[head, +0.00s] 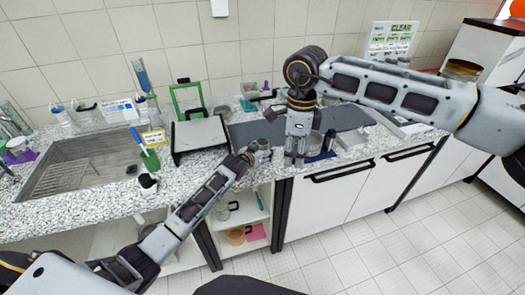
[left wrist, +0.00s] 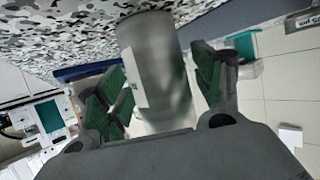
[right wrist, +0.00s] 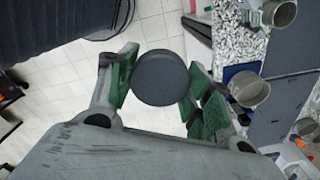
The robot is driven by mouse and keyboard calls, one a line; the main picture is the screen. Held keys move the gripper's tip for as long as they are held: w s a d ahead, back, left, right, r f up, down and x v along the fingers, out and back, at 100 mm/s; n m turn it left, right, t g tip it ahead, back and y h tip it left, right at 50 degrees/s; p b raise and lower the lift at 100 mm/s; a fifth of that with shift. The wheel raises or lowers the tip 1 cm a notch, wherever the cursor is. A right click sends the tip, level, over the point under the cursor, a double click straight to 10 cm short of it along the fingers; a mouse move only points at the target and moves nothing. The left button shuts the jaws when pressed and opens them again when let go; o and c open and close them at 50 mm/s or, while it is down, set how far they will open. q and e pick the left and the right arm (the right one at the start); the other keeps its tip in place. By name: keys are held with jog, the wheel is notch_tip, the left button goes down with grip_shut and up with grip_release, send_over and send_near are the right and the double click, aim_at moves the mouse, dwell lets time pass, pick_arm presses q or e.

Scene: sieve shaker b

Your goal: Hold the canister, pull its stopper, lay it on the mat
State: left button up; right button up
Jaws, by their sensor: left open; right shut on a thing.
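The canister (left wrist: 158,65) is a grey metal cylinder with a pale label on its side. In the left wrist view it lies between the spread green-padded jaws of my left gripper (left wrist: 160,75), which is open around it. In the head view my left gripper (head: 252,153) is at the counter's front edge. My right gripper (head: 296,158) points down just right of it. In the right wrist view it is shut on a dark round stopper (right wrist: 161,78). Whether the stopper sits in the canister's mouth is hidden from above. The dark grey mat (head: 350,117) lies on the counter behind my grippers.
A white-topped stand (head: 200,133), a green frame (head: 187,98) and a sink (head: 85,160) are left. Tiled floor (head: 400,250) is clear in front.

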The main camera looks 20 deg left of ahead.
pick_arm(q)
jog(key=shift+r, duration=0.1)
jog(key=v, duration=1.2)
jog(key=shift+b, duration=0.3)
dwell(0.3)
dwell(0.5)
